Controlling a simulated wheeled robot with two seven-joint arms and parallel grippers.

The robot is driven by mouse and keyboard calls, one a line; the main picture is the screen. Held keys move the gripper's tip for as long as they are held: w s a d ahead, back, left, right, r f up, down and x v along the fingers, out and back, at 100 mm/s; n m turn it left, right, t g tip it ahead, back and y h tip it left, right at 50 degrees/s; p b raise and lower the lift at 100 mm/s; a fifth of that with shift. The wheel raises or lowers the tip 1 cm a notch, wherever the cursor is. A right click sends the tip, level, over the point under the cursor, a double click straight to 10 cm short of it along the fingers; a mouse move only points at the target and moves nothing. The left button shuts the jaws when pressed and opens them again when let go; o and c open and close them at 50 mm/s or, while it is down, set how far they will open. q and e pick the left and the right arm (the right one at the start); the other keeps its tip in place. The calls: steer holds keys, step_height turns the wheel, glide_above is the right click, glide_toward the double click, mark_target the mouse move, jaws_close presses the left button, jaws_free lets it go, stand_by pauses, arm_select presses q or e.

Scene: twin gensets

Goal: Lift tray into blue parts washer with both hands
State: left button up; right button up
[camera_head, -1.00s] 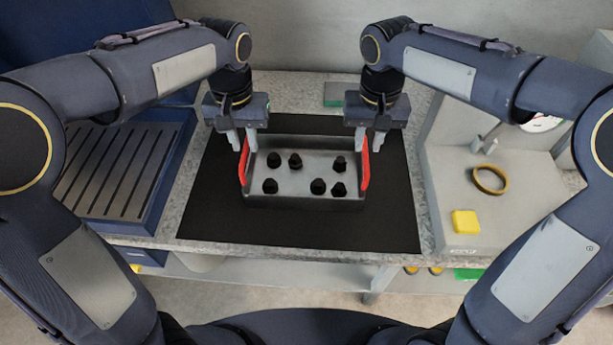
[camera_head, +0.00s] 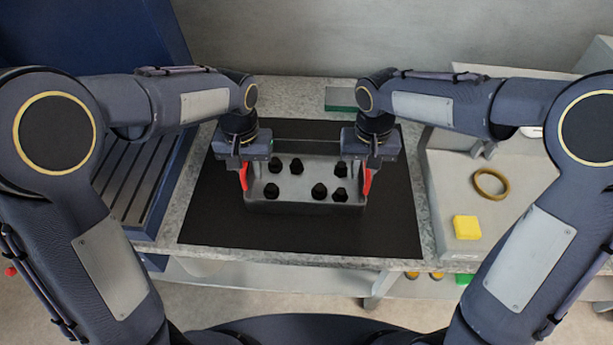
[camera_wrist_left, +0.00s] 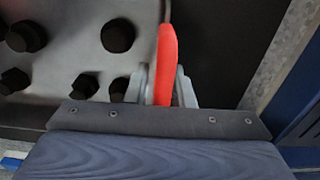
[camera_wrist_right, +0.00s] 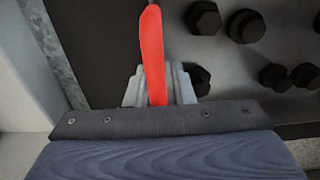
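The grey tray (camera_head: 305,208) rests on the black mat, with several black knobbed parts (camera_head: 297,166) in it. It has a red handle at each end. My left gripper (camera_head: 243,165) is at the left handle; in the left wrist view its fingers flank the red handle (camera_wrist_left: 165,75) closely and appear shut on it. My right gripper (camera_head: 370,165) is at the right handle; in the right wrist view its fingers sit close against both sides of the red handle (camera_wrist_right: 153,60) and appear shut on it. Finger contact is partly hidden. The blue washer (camera_head: 165,190) stands at the left with a slatted deck.
The black mat (camera_head: 310,240) lies on a speckled worktop. At the right, a light grey station holds a brass ring (camera_head: 491,183) and a yellow block (camera_head: 466,228). A green-edged block (camera_head: 340,99) lies behind the tray. The mat in front of the tray is clear.

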arm_select(q)
jaws_close()
arm_select(e)
jaws_close()
arm_select(q)
steer(key=shift+r, duration=0.1)
arm_select(e)
steer(key=shift+r, duration=0.1)
stand_by(1.0)
